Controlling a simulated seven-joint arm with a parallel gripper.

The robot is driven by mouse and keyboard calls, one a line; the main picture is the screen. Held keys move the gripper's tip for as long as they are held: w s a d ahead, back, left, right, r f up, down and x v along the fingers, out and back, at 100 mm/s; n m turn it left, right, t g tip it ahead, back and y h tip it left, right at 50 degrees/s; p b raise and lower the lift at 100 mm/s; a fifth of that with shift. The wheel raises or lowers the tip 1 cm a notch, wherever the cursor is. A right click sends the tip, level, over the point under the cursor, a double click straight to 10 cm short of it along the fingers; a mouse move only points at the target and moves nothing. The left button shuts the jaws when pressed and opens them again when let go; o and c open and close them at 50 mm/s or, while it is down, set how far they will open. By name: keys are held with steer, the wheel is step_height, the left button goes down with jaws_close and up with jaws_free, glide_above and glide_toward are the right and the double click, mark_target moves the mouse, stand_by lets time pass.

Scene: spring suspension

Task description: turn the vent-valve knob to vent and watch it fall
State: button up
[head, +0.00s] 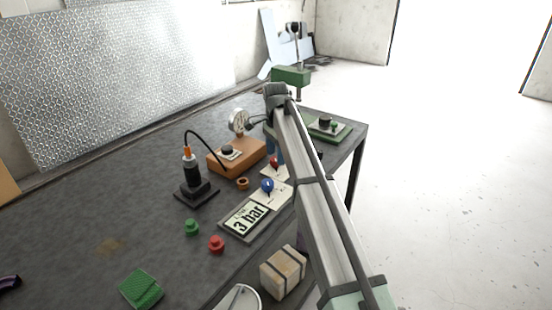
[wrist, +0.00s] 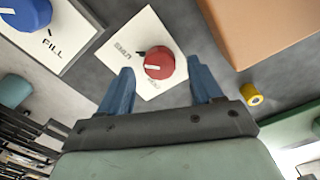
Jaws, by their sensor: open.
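The red vent-valve knob (wrist: 165,62) stands on a white plate (wrist: 150,27) in the wrist view. Its white pointer line lies roughly left to right, and the small lettering beside it is hard to read. In the head view the red knob (head: 273,162) shows just below my gripper (head: 274,145), partly covered by it. In the wrist view my gripper (wrist: 162,80) is open, with a blue finger on either side of the knob's near side; contact cannot be told. The black suspension unit (head: 191,172) with an orange top stands upright at left.
A blue FILL knob (head: 267,185) and a display reading 3 bar (head: 247,217) are close by. Small caps and a wooden block (head: 283,271) lie nearer.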

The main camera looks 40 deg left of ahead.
steer(key=shift+f, duration=1.15)
steer(key=c, duration=1.1)
